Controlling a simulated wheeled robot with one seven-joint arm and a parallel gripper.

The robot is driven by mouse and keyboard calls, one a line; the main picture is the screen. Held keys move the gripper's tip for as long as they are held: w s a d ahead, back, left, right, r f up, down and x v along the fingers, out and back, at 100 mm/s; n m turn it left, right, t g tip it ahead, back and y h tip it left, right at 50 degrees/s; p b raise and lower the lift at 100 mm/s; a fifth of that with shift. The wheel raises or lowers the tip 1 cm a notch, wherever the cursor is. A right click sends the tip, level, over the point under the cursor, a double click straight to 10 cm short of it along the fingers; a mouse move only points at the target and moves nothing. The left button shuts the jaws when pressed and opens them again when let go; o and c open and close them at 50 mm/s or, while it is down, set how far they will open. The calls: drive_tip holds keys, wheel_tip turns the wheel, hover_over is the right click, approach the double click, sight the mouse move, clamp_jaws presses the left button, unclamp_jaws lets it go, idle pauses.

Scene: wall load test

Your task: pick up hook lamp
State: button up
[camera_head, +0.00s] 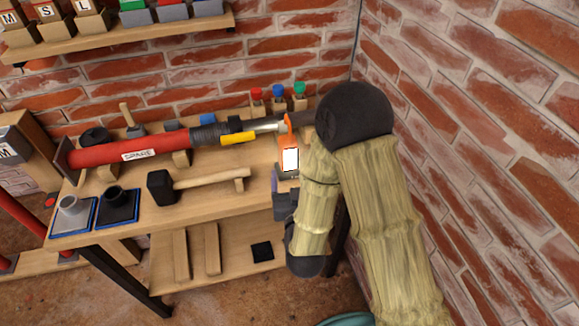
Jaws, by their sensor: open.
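The hook lamp (290,159) has a bright white panel in an orange frame, with an orange hook rising above it. It is upright at the right end of the workbench, in front of the red tube's right part. My gripper (284,182) is a small dark grey shape just below the lamp and is partly hidden by my sleeved arm. It is open. I cannot tell whether its fingers touch the lamp or are around it.
The workbench (215,205) holds a long red tube (125,150), a black-headed mallet (162,187) and two cups on blue-edged mats. Small red, blue and green-topped items stand behind the lamp. Brick walls close off the back and right. A shelf (130,36) with boxes hangs above.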

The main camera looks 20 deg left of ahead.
sight(290, 155)
drive_tip(key=p+x, duration=0.2)
drive_tip(key=x, duration=0.5)
drive_tip(key=shift+r, duration=0.1)
drive_tip(key=shift+w+a, duration=0.1)
drive_tip(key=shift+w, duration=0.1)
drive_tip(key=shift+w, duration=0.1)
drive_tip(key=p+x, duration=0.1)
drive_tip(key=x, duration=0.4)
drive_tip(key=shift+a+p, duration=0.2)
drive_tip(key=shift+p, duration=0.2)
clamp_jaws()
